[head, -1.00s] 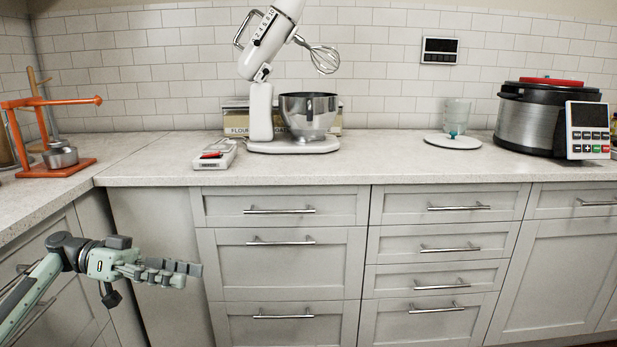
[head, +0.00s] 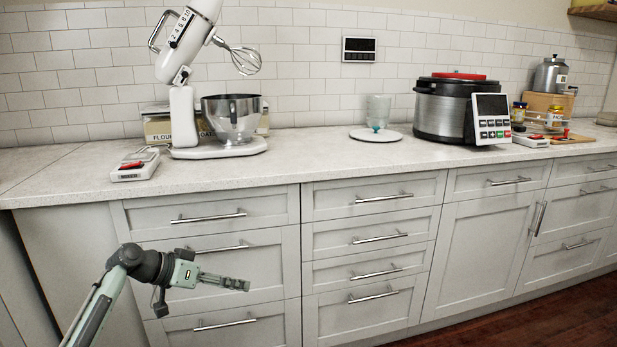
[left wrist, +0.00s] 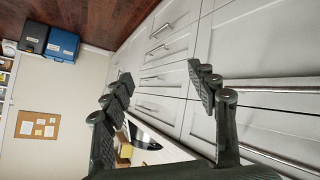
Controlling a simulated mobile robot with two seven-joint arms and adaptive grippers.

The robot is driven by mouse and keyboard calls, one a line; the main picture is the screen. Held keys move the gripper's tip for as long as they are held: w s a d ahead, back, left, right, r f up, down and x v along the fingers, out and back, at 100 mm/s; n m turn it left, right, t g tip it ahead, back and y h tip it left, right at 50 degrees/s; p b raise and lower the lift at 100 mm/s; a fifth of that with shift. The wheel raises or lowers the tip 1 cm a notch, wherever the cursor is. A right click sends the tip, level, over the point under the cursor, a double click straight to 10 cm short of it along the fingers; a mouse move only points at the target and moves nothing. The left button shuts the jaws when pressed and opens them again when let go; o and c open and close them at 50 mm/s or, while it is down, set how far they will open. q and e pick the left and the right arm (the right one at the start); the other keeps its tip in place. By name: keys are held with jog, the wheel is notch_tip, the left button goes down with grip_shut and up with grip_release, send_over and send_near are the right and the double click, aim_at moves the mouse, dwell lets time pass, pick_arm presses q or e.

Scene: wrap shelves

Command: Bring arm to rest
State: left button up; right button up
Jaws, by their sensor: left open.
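My left arm comes in from the lower left of the head view. My left gripper (head: 236,284) hangs in front of the lower drawers, below the counter's front edge, and points to the right. In the left wrist view my left gripper (left wrist: 165,90) has its two fingers well apart, with nothing between them. It is open and empty. Drawer fronts and handles show close beside and beyond the fingers. My right gripper is not in view.
Drawer handles (head: 208,216) stick out near my left arm. Wooden floor (head: 560,320) is clear at the lower right.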

pick_arm(q)
jog(key=w+a+r+n+t+y, duration=0.1)
jog(key=w+a+t+y, duration=0.2)
jog(key=a, duration=0.4)
jog(key=w+a+r+n+y, duration=0.1)
jog(key=w+a+n+y, duration=0.1)
jog(key=a+y, duration=0.4)
jog(key=w+a+n+t+y, duration=0.1)
jog(key=w+a+t+y, duration=0.15)
jog(key=a, duration=0.55)
jog(key=s+d+f+g, duration=0.3)
jog(key=s+f, duration=0.8)
jog(key=f, duration=0.4)
jog(key=s+d+f+g, duration=0.2)
jog(key=s+f, duration=0.8)
jog(key=f, duration=0.4)
jog(key=s+d+f+g, duration=0.1)
jog(key=s+f, duration=0.4)
jog(key=s, duration=0.5)
jog(key=s+d+f+g+h, duration=0.1)
jog(key=s+f, duration=0.4)
jog(key=s, duration=0.5)
jog(key=s+d+f+g, duration=0.2)
jog(key=s+d+f, duration=0.2)
jog(key=s, duration=0.6)
jog(key=shift+f+m+g, duration=0.3)
jog(key=shift+f+g, duration=0.05)
jog(key=shift+f, duration=0.3)
